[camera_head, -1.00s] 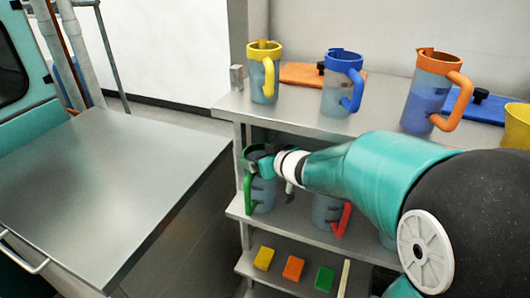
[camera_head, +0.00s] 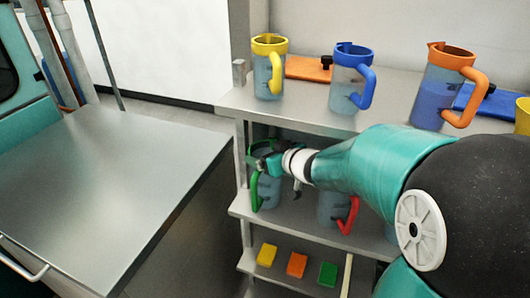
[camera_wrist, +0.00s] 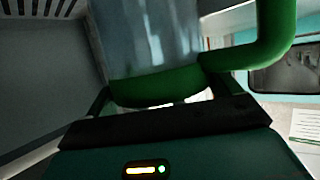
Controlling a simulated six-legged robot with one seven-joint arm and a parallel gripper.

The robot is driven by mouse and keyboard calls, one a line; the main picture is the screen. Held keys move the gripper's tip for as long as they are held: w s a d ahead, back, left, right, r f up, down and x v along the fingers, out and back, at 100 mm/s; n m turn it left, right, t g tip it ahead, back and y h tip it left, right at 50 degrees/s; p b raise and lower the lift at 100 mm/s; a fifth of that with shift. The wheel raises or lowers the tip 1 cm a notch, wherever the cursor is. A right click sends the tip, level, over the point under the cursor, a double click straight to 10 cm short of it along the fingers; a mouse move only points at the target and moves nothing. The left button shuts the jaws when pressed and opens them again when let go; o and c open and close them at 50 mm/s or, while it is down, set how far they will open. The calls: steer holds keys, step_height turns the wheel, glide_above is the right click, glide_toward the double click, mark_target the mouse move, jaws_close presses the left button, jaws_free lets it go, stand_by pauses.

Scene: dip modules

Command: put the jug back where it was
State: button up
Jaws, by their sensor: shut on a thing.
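A clear jug with a green rim and green handle (camera_head: 254,192) is at the left end of the middle shelf (camera_head: 285,224), upright. Its base is at or just above the shelf surface; I cannot tell whether it touches. My gripper (camera_head: 266,163) is shut on the green jug near its rim, reaching in from the right. In the wrist view, the green jug (camera_wrist: 150,88) fills the space between my fingers, its handle curving to the upper right. Part of the jug is hidden behind my gripper.
A red-handled jug (camera_head: 335,208) stands close to the right on the same shelf. Yellow (camera_head: 269,68), blue (camera_head: 349,78) and orange (camera_head: 447,88) jugs stand on the top shelf. Sponges (camera_head: 297,265) lie on the bottom shelf. A bare metal counter (camera_head: 110,190) is at left.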

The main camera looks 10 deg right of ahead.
steer(key=shift+s+d+r, duration=0.1)
steer(key=shift+s+d, duration=0.05)
steer(key=shift+s, duration=0.05)
steer(key=shift+w, duration=0.2)
steer(key=shift+s+f, duration=0.1)
steer(key=shift+f, duration=0.15)
steer(key=o, duration=1.3)
steer(key=shift+r, duration=0.2)
steer(key=v, duration=1.2)
